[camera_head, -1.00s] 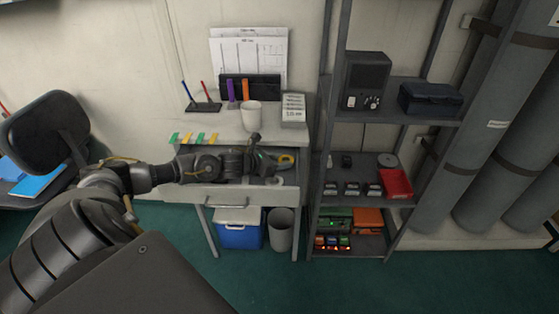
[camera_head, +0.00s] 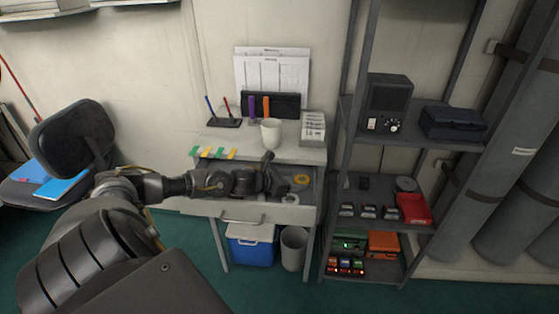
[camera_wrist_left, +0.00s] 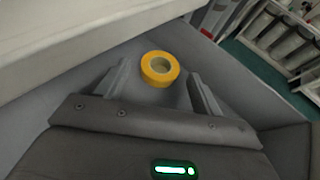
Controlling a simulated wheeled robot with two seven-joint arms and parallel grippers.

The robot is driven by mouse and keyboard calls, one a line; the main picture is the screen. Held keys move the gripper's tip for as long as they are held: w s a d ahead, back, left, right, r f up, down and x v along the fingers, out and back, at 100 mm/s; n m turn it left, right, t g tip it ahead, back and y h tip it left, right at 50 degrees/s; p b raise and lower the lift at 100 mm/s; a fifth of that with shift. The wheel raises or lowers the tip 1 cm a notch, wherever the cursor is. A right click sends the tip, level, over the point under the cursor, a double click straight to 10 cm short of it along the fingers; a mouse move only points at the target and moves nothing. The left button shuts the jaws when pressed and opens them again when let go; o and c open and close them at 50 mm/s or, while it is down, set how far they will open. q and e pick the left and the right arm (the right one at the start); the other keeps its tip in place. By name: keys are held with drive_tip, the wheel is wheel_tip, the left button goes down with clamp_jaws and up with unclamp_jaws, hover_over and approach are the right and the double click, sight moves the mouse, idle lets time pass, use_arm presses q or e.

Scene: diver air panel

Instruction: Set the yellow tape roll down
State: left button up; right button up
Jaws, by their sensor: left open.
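The yellow tape roll (camera_wrist_left: 160,68) lies flat on the grey floor of the open drawer. It shows in the head view (camera_head: 302,180) just right of my left gripper. My left gripper (camera_wrist_left: 158,82) is open, with one finger on either side of the roll in the wrist view. The fingers look apart from the roll. In the head view my left gripper (camera_head: 277,178) reaches in from the left over the open drawer (camera_head: 240,216). My right gripper is not in view.
The desk top (camera_head: 290,147) above holds a white cup (camera_head: 271,133) and a pen stand. A dark shelf rack (camera_head: 340,170) stands close on the right. A blue cooler (camera_head: 250,247) is below.

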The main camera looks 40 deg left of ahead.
use_arm(q)
drive_tip(key=v, duration=0.9)
drive_tip(key=shift+s+a, duration=0.1)
drive_tip(key=shift+s, duration=0.1)
drive_tip(key=shift+s+a+r, duration=0.1)
drive_tip(key=shift+s+r, duration=0.2)
drive_tip(key=shift+s, duration=0.2)
